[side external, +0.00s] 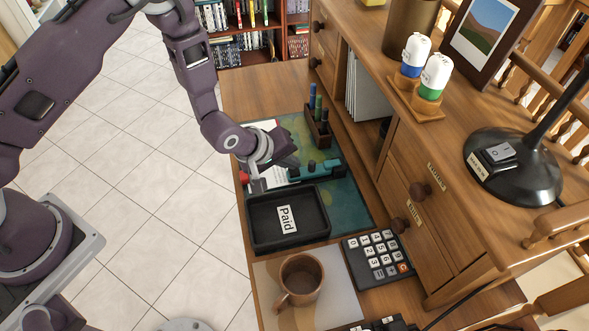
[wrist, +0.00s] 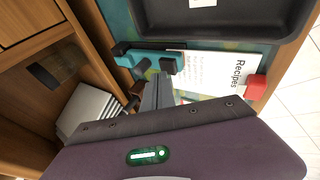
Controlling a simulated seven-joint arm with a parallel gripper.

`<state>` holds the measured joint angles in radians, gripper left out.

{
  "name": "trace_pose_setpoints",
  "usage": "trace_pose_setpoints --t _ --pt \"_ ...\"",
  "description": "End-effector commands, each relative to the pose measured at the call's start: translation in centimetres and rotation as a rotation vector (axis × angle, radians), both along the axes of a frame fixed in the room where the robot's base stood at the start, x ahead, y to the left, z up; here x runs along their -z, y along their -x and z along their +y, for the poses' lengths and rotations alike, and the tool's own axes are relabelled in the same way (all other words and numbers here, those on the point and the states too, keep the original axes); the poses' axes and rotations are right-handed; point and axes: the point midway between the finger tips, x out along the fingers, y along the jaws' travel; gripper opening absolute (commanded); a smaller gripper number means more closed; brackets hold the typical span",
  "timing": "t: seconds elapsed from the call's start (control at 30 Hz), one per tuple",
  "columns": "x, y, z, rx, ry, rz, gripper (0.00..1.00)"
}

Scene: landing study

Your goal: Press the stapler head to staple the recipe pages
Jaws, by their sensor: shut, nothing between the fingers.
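The teal and black stapler (side external: 316,169) sits on the blue-green desk mat, at the right end of the recipe pages (side external: 270,180). In the wrist view, the stapler (wrist: 150,61) lies just beyond my fingertips, beside the pages (wrist: 213,75) headed "Recipes". My gripper (side external: 291,160) is shut and empty, close to the stapler and over the pages. In the wrist view, its fingers (wrist: 158,88) cover part of the pages. I cannot tell whether the fingertips touch the stapler. A red object (wrist: 255,87) sits at the pages' edge.
The black "Paid" tray (side external: 255,236) lies just in front of the stapler. A pen holder (side external: 318,127) stands behind it. The wooden hutch (side external: 410,175) rises close on the right. A mug (side external: 300,281) and a calculator (side external: 377,257) are nearer the front.

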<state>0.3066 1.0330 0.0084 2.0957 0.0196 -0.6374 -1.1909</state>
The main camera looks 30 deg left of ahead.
Motion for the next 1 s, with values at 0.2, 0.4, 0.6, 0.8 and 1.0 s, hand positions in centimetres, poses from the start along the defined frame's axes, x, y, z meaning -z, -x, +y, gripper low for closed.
trace_pose_setpoints --t 0.2,0.4,0.6,0.8,1.0 --pt "0.1 0.0 0.0 0.000 0.000 0.000 0.00" --pt "0.3 0.0 0.0 0.000 0.000 0.000 0.00" --pt "0.6 0.0 0.0 -0.001 0.001 0.000 0.00" --pt "0.6 0.0 0.0 0.000 0.000 0.000 0.00" --pt "-0.6 -0.1 0.0 -0.002 0.001 -0.002 0.00"
